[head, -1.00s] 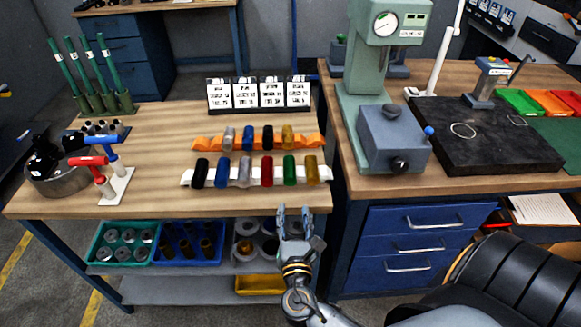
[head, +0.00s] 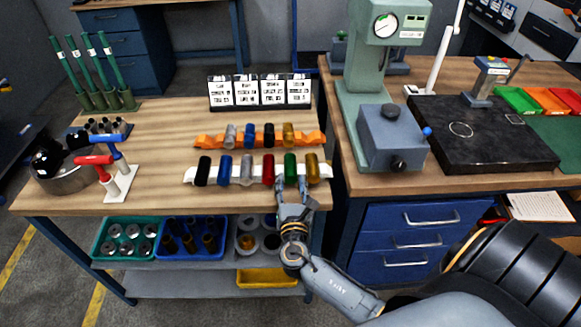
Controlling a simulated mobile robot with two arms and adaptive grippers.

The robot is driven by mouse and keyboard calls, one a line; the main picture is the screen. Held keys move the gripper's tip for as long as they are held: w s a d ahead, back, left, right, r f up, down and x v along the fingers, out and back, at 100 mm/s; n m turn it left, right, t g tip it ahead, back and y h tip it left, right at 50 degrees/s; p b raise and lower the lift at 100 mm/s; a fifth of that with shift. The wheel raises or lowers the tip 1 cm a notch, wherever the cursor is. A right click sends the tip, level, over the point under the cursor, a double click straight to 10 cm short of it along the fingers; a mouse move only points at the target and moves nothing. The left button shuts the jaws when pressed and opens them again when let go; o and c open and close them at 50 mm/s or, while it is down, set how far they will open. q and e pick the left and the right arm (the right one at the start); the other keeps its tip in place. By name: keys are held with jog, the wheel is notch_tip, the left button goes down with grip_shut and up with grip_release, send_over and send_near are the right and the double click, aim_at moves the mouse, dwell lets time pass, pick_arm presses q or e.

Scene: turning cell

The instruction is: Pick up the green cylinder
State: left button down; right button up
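The green cylinder (head: 290,166) lies in the white rack (head: 325,175) near the front edge of the wooden bench, between a red cylinder (head: 268,169) on its left and a yellow one (head: 313,167) on its right. My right gripper (head: 291,183) is open and empty, at the near end of the green cylinder, with one finger to each side of it. Whether the fingers touch the cylinder I cannot tell. The cylinder's near end is partly hidden by the gripper. My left gripper is not in view.
Black, blue and grey cylinders share the white rack. Behind it an orange rack (head: 208,141) holds several more. A label stand (head: 259,91) is at the back. A green press (head: 363,100) stands at right.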

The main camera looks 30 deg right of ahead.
grip_shut()
jog(key=shift+r, duration=0.15)
